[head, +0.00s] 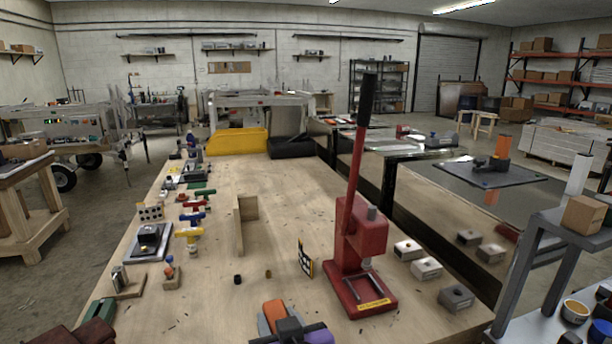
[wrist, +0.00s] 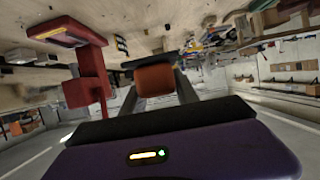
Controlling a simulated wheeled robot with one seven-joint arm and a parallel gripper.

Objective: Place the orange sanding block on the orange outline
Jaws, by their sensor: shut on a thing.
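The orange sanding block (head: 274,311) shows at the bottom of the head view, near the front of the wooden workbench. My gripper (head: 277,318), dark grey with a purple body, is shut on it. In the wrist view the orange block (wrist: 155,81) sits between the two dark fingers of my gripper (wrist: 157,90), with a dark strip along one side of it. I cannot tell whether the block touches the bench. I cannot make out the orange outline in either view.
A red lever press (head: 362,255) stands close to the right of my gripper. A small black-and-yellow sign (head: 305,259) stands behind the block. A wooden angle piece (head: 243,222) stands mid-bench. Clamps and small tools line the left edge; grey blocks (head: 426,268) sit right. The bench centre is mostly clear.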

